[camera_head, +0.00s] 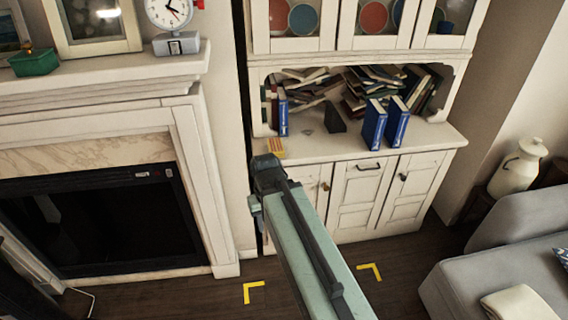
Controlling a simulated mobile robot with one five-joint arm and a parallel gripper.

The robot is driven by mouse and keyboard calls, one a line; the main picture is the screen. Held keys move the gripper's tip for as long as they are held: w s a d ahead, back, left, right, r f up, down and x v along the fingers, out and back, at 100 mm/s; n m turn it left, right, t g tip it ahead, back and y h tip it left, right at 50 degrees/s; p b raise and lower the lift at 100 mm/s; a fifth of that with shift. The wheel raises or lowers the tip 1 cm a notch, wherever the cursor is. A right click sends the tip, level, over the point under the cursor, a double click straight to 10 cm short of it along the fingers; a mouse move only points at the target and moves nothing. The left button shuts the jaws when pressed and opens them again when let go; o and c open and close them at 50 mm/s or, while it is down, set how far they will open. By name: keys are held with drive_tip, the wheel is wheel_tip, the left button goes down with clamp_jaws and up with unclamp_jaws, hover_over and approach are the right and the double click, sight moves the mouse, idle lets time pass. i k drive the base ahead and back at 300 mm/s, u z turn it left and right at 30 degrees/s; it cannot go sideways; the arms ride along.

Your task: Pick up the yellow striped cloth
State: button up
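A small yellow and reddish striped thing (276,147), which looks like the striped cloth, lies at the front left of the white cabinet's counter (318,152). It appears small and folded or block-like; its lower part is partly hidden by my gripper. My gripper (265,163) is at the end of my greenish arm, at the counter's front left edge, just below the cloth in the picture. I cannot tell whether it touches the cloth. The fingers are dark and seen from behind, so their opening is hidden.
Two blue books (386,125) stand on the counter to the right, with piled books (375,88) behind. A dark wedge (334,118) stands between. A fireplace (95,215) is at left, a grey sofa (500,270) at lower right.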

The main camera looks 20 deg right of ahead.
sight(275, 144)
drive_tip(key=u, duration=0.05)
drive_tip(key=k, duration=0.4)
drive_tip(key=u, duration=1.5)
drive_tip(key=i, duration=1.95)
drive_tip(key=z, duration=1.2)
drive_tip(key=i, duration=0.5)
drive_tip(key=z, duration=0.1)
